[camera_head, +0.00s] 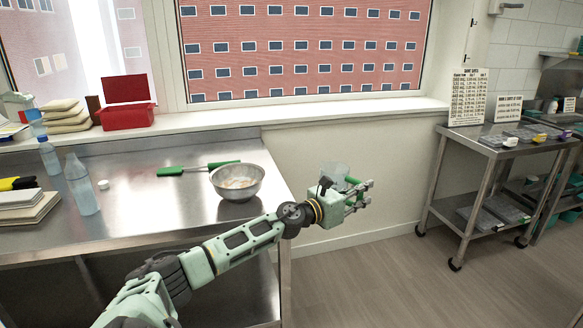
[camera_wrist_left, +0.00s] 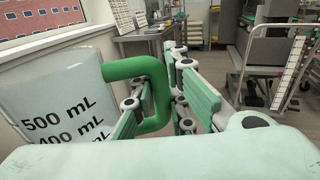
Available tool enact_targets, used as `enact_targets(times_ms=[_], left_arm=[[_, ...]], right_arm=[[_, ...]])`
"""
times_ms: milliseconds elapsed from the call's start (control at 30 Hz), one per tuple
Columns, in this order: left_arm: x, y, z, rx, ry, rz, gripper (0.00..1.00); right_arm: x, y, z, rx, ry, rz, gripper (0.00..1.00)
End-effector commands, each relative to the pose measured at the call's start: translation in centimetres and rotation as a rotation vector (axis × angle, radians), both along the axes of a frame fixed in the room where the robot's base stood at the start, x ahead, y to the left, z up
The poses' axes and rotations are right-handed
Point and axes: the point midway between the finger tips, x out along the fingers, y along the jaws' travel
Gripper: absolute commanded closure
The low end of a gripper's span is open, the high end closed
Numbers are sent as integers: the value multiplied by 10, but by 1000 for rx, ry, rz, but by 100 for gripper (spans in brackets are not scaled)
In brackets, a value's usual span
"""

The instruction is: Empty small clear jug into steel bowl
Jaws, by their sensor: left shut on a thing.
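The small clear jug (camera_wrist_left: 50,100) shows large in the left wrist view, with a green handle (camera_wrist_left: 147,72) and black marks reading 500 mL and 400 mL. My left gripper (camera_wrist_left: 175,105) is shut on the green handle. In the head view my left gripper (camera_head: 362,192) is held out past the right end of the steel table, and the jug (camera_head: 336,172) is partly hidden behind it. The steel bowl (camera_head: 240,194) stands on the table near its right edge, left of the gripper, with some pale contents. The jug's contents cannot be made out. My right gripper is not in view.
A green-handled tool (camera_head: 172,171) lies behind the bowl. Clear bottles (camera_head: 82,188) and a stack of boards (camera_head: 24,207) stand at the left of the steel table (camera_head: 140,218). A wheeled steel cart (camera_head: 480,170) stands at the right. The floor between is clear.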

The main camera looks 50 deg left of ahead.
Motion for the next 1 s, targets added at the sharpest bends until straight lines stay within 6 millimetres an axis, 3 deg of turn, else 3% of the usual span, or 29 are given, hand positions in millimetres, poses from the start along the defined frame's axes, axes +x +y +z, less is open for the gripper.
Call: enact_targets(times_ms=[567, 1000], left_arm=[[0, -1, 1, 0, 0, 0, 100], [-24, -43, 3, 0, 2, -2, 100]], right_arm=[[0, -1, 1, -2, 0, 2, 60], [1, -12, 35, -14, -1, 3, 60]])
